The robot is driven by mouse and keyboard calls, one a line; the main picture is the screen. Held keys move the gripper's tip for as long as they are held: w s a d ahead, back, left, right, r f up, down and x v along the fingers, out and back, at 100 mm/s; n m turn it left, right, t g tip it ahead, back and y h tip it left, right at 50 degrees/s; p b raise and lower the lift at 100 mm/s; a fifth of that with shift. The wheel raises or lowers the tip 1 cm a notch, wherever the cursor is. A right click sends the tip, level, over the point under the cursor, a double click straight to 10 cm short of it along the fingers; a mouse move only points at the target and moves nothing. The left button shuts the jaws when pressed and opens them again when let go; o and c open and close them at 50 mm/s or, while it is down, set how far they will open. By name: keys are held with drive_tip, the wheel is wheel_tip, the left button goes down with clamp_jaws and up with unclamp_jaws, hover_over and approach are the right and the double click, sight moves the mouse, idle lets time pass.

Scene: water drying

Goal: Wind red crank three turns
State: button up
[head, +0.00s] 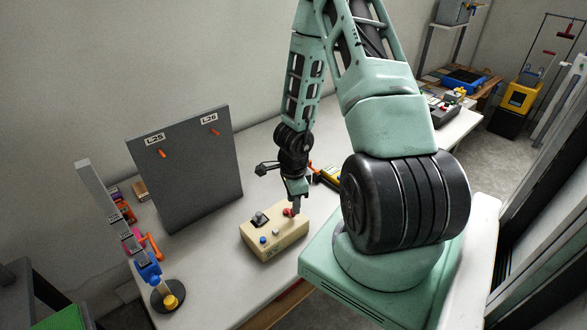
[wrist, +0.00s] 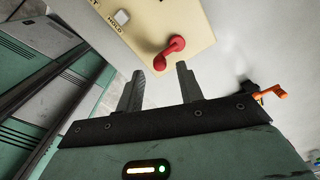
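The red crank (wrist: 170,50) is mounted near the edge of a beige box (wrist: 135,22) in the wrist view. In the head view the crank (head: 289,212) is at the right part of the beige box (head: 276,246) on the table, partly behind my gripper. My gripper (wrist: 158,82) has its two fingers apart with a clear gap between them. The crank's knob lies near the fingertips, between them in the picture; I cannot tell whether they touch. My gripper also shows in the head view (head: 295,208), pointing down at the crank.
A grey panel (head: 188,170) with labels and orange pegs stands behind the box. A post with colored parts (head: 128,240) stands at the left. An orange-handled item (wrist: 268,92) lies beyond my gripper. Bare table (head: 205,275) lies left of the box.

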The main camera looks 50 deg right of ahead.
wheel_tip(320, 180, up, 14)
drive_tip(key=p, duration=0.9)
drive_tip(key=shift+p, duration=0.4)
drive_tip(key=shift+w, duration=0.1)
drive_tip(key=w+a+r+n+y+b, duration=0.25)
drive_tip(key=a+n, duration=0.55)
drive_tip(key=a, duration=0.5)
drive_tip(key=w+a+r+n+y+b, duration=0.15)
drive_tip(key=a+r+n+b, duration=0.25)
drive_tip(key=a+n, duration=0.6)
drive_tip(key=s+a+r+n+h+b, duration=0.3)
drive_tip(key=s+a+r+n+b, duration=0.1)
drive_tip(key=s+a+n, duration=0.8)
drive_tip(key=s+n+b, duration=0.1)
drive_tip(key=s+n, duration=0.2)
drive_tip(key=shift+s+a+b, duration=0.15)
drive_tip(key=shift+a+b, duration=0.15)
drive_tip(key=shift+b, duration=0.1)
drive_tip(key=shift+r, duration=0.1)
